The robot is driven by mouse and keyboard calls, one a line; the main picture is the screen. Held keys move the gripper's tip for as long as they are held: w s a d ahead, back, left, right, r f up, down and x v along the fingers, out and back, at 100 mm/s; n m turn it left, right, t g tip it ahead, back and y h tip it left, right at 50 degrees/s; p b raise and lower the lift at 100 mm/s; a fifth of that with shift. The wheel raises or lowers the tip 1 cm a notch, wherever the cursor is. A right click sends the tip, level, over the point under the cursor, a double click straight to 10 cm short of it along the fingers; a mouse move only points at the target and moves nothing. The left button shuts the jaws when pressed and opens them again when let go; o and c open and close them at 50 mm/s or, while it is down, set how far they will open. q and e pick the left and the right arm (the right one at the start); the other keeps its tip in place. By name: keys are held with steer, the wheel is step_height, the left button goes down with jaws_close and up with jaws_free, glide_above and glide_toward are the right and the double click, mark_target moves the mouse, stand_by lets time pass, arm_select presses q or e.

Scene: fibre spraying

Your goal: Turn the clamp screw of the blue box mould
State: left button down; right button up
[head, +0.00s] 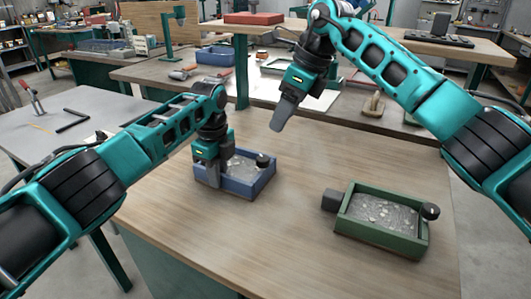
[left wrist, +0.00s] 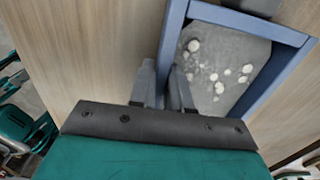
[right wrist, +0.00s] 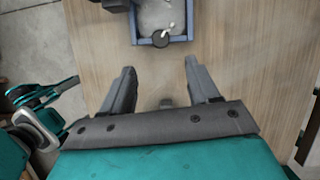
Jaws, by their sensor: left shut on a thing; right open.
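The blue box mould (head: 234,188) stands on the wooden table, filled with grey material and pale lumps. A dark round knob, seemingly its clamp screw (head: 263,160), sits at its far right end. It also shows in the right wrist view (right wrist: 160,40). My left gripper (head: 214,181) is shut on the mould's side wall. In the left wrist view its fingers (left wrist: 163,75) straddle the blue wall (left wrist: 172,60). My right gripper (head: 277,125) is in the air beyond the mould, apart from the knob. In the right wrist view its fingers (right wrist: 158,80) are spread and empty.
A green box mould (head: 380,242) with a dark block and a round knob stands to the right on the same table (head: 300,225). Bare tabletop lies between the moulds. A bench with tools (head: 180,75) is behind, and a grey table (head: 60,130) is at left.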

mark_target(263, 158)
steer(key=shift+n, duration=0.4)
steer(key=x, duration=1.2)
steer(key=shift+y, duration=0.3)
steer(key=c, duration=1)
